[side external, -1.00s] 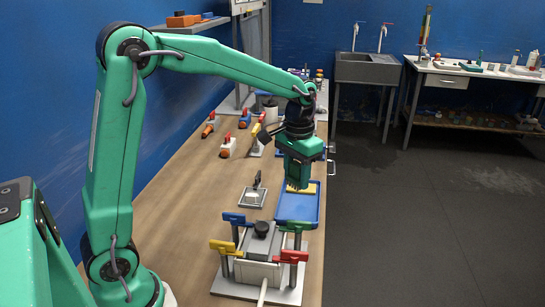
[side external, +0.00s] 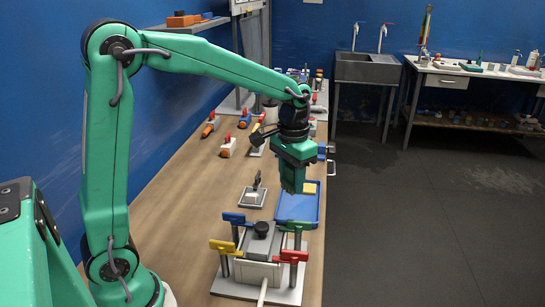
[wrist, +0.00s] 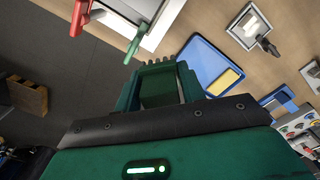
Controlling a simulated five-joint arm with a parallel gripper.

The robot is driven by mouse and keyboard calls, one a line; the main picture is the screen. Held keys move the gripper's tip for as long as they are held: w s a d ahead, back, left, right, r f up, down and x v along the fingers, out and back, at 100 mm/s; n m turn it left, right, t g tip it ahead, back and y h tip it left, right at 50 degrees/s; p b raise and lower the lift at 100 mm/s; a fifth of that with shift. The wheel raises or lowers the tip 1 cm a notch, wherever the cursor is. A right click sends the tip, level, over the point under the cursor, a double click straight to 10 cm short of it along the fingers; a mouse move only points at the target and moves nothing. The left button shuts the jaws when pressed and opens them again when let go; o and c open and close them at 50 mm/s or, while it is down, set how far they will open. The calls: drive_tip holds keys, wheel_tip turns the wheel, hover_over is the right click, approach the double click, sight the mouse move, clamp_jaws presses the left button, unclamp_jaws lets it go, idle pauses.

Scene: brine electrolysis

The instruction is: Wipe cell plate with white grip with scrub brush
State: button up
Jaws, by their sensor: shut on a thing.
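My gripper (side external: 293,187) is shut and hangs over the left part of the blue tray (side external: 298,214). In the wrist view my gripper (wrist: 159,72) is shut on what looks like the scrub brush (wrist: 160,63); only a dark toothed edge shows at the fingertips, and the fingers hide the rest. A small pale-framed plate (side external: 251,199) with a dark upright handle lies flat on the bench, left of the tray and apart from my gripper. The plate (wrist: 249,28) shows at the wrist view's top right. I cannot tell a white grip on it.
A yellow pad (wrist: 226,80) lies in the blue tray. A stand (side external: 262,243) with blue, yellow, green and red clamps is in front of the tray. Orange and red-handled items (side external: 228,147) lie farther back. The bench left of the plate is clear.

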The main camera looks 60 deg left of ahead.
drive_tip(key=w+a+f+n, duration=0.1)
drive_tip(key=a+f+n, duration=0.1)
drive_tip(key=a, duration=0.5)
drive_tip(key=w+a+f+n, duration=0.2)
drive_tip(key=a+f+n, duration=0.1)
drive_tip(key=a, duration=0.3)
drive_tip(key=n, duration=0.4)
hover_over(244, 194)
drive_tip(key=f, duration=0.4)
drive_tip(key=shift+s+d+f, duration=0.1)
drive_tip(key=shift+s+d, duration=0.05)
drive_tip(key=shift+d, duration=0.1)
drive_tip(key=shift+f, duration=3.1)
drive_tip(key=shift+w+d+f, duration=0.2)
drive_tip(key=shift+f, duration=0.3)
drive_tip(key=shift+w+d+f, duration=0.2)
drive_tip(key=shift+f, duration=0.25)
drive_tip(key=shift+c, duration=0.3)
drive_tip(key=shift+w+d, duration=1.55)
drive_tip(key=shift+d, duration=0.05)
drive_tip(key=shift+s+a, duration=1.9)
drive_tip(key=shift+s+a+r, duration=0.1)
wheel_tip(244, 194, up, 8)
